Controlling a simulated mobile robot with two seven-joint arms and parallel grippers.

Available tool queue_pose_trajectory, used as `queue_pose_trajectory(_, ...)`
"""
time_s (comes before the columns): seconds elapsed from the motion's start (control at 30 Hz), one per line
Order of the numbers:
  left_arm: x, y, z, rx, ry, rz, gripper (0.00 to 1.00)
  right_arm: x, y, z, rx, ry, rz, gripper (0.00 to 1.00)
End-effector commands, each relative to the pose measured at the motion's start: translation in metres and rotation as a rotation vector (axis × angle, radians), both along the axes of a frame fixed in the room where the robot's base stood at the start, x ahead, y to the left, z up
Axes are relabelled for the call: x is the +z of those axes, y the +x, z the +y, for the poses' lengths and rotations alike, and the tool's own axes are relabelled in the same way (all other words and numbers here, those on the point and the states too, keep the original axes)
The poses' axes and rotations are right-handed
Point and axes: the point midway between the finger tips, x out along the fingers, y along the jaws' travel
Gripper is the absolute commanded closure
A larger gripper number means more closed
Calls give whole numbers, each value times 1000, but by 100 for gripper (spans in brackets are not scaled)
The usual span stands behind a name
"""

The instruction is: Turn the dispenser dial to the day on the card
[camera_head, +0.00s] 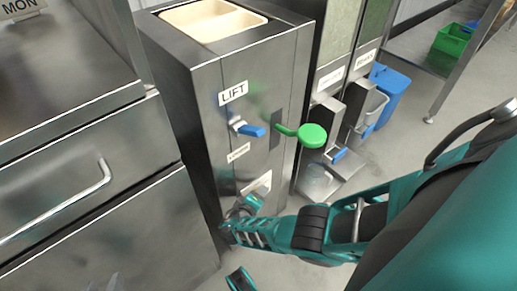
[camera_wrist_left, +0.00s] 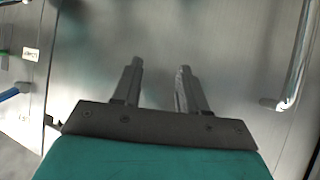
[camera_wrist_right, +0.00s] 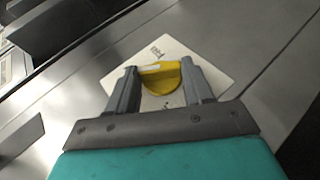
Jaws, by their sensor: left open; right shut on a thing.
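The card (camera_head: 20,8) at the top left of the head view reads MON. The yellow dial (camera_wrist_right: 162,78) shows in the right wrist view on a pale plate (camera_wrist_right: 213,75). A white mark runs along its edge, and the small lettering beyond it is hard to read. My right gripper (camera_wrist_right: 158,68) is shut on the dial, one finger on each side. In the head view my right arm reaches the lower front of the dispenser (camera_head: 205,100), and the dial is hidden there. My left gripper (camera_wrist_left: 160,66) is open and empty before a steel front.
The dispenser front has a LIFT label (camera_head: 233,92), a blue lever (camera_head: 251,130) and a green paddle (camera_head: 312,135). A steel drawer unit with a handle (camera_head: 65,205) stands left.

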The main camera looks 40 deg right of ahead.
Motion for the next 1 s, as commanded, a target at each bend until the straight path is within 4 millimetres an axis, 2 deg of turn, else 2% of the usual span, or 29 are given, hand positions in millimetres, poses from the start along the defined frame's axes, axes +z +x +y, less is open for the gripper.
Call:
queue_pose_trajectory(0.43,0,0,1,2,0,0,57,-1,-2,0,-3,-8,4,79)
queue_pose_trajectory(0.47,0,0,1,2,0,0,57,-1,-2,0,-3,-8,4,47)
queue_pose_trajectory(0.5,0,0,1,2,0,0,57,-1,-2,0,-3,-8,4,43)
queue_pose_trajectory(0.7,0,0,1,3,1,1,57,0,-1,0,-2,-7,2,24)
queue_pose_trajectory(1.0,-1,-2,1,2,1,5,57,0,0,0,0,-6,1,23)
